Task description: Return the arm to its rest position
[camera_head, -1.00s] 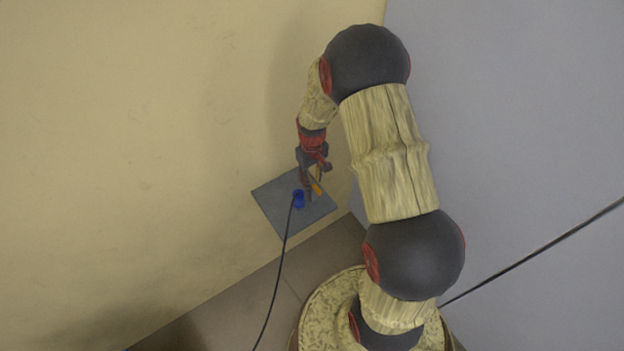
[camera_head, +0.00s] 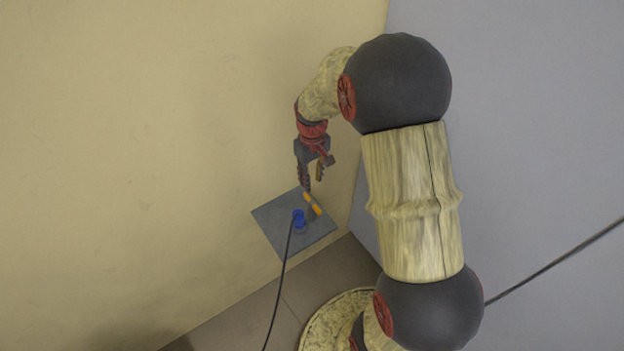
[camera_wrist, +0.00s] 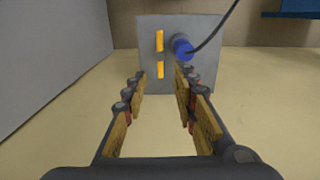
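My gripper (camera_head: 313,182) is open and empty, apart from the grey socket box (camera_head: 272,222). In the wrist view my gripper's two fingers (camera_wrist: 160,90) stand wide apart with nothing between them. The grey box (camera_wrist: 205,80) is ahead of the fingertips in that view. A blue plug (camera_head: 299,217) with a black cable sits on the box, and it also shows in the wrist view (camera_wrist: 183,48). An orange part (camera_head: 313,204) is on the box beside the plug; in the wrist view it shows as two upright orange pieces (camera_wrist: 160,69).
The black cable (camera_head: 281,281) runs from the plug down toward the floor. A beige wall (camera_head: 150,150) fills the left and a grey wall (camera_head: 550,130) the right. Another dark cable (camera_head: 560,258) crosses at the right. A blue object (camera_wrist: 292,13) shows at the wrist view's upper right.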

